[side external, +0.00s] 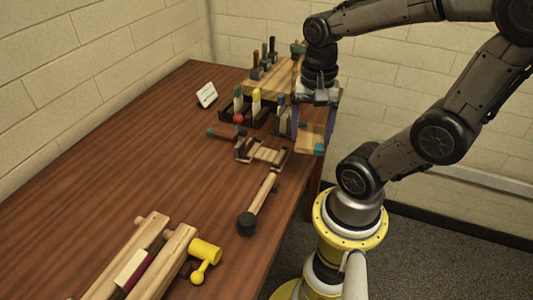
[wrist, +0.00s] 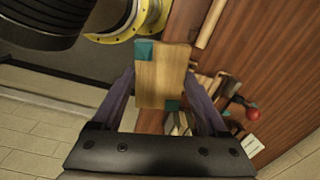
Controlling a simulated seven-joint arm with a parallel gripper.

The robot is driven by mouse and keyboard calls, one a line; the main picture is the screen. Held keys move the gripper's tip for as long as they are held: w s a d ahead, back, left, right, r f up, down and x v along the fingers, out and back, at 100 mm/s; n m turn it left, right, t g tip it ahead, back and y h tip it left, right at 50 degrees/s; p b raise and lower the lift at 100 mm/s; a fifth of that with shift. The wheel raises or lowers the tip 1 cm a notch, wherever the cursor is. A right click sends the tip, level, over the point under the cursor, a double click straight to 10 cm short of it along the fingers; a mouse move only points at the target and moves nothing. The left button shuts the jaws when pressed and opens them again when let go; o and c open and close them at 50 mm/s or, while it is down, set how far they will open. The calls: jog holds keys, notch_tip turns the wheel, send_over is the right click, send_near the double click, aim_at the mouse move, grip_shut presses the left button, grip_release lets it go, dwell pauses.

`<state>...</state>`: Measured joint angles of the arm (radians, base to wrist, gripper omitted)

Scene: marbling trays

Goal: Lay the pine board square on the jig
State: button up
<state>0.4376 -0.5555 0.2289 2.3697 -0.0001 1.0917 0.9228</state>
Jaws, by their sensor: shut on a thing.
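The pine board (wrist: 158,85) is pale wood with a teal patch at two opposite corners. My gripper (wrist: 160,74) is shut on it, with a purple finger along each side. In the side external view the board (side external: 313,135) hangs between the fingers of my gripper (side external: 311,142), by the table's right edge. Whether it touches anything below cannot be told. I cannot tell for certain which thing is the jig; a dark frame with wooden slats (side external: 264,154) lies on the table left of the board.
A wooden rack with upright tools (side external: 268,88) stands at the back, close to my gripper. A red ball (side external: 239,118) and a small white card (side external: 207,95) are left of it. A dark-headed mallet (side external: 247,222) and a wooden vise-like piece (side external: 150,255) lie nearer. The table's left middle (side external: 130,150) is clear.

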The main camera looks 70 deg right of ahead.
jog(key=m, duration=0.5)
jog(key=shift+m, duration=0.3)
jog(key=m, duration=0.5)
jog(key=shift+w, duration=0.15)
jog(key=m, duration=0.9)
jog(key=shift+w+m, duration=0.15)
jog(key=shift+m, duration=0.15)
jog(key=shift+w+d, duration=0.1)
jog(key=shift+w, duration=0.05)
jog(key=w+d+f, duration=0.4)
jog(key=w, duration=0.4)
send_over(265, 153)
notch_tip(265, 153, down, 6)
jog(key=shift+s+a+r, duration=0.1)
jog(key=shift+r, duration=0.05)
jog(key=shift+f, duration=1.6)
jog(key=shift+f, duration=0.15)
